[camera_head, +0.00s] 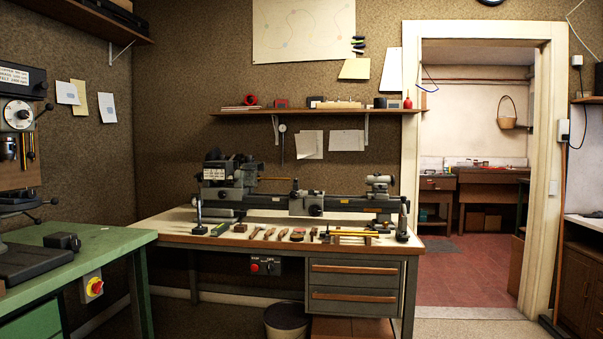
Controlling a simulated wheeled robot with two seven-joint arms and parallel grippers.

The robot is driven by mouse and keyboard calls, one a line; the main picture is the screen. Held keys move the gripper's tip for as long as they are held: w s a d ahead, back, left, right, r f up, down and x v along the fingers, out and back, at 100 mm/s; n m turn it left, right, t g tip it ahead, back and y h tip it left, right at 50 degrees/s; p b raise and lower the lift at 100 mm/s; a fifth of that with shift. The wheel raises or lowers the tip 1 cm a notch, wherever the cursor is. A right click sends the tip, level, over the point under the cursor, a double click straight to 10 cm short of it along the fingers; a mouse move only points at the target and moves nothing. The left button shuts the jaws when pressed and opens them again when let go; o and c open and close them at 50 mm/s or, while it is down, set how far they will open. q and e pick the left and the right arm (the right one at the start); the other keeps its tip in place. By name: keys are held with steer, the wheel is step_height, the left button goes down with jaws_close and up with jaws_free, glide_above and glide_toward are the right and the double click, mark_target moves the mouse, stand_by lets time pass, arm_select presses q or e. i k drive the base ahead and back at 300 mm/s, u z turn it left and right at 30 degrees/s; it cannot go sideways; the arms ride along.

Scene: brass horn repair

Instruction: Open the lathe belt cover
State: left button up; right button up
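A grey lathe (300,204) stands along a workbench (285,244) against the back wall, some distance ahead of me. Its headstock (228,180) is at the left end, with a dark rounded part (213,155) at the top left. I cannot tell at this size which part is the belt cover, or whether it is open or shut. The tailstock (379,183) is at the right end. Neither of my grippers shows in the head view.
A green bench (90,240) with a drill press (18,120) fills the left foreground. A bucket (286,321) stands under the lathe bench, beside its drawers (352,285). Several hand tools lie along its front edge. An open doorway (475,180) is at right.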

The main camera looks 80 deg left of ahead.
mark_target(217, 170)
steer(key=u, duration=2.7)
steer(key=i, duration=0.75)
steer(key=z, duration=0.6)
steer(key=i, duration=1.95)
steer(key=u, duration=0.35)
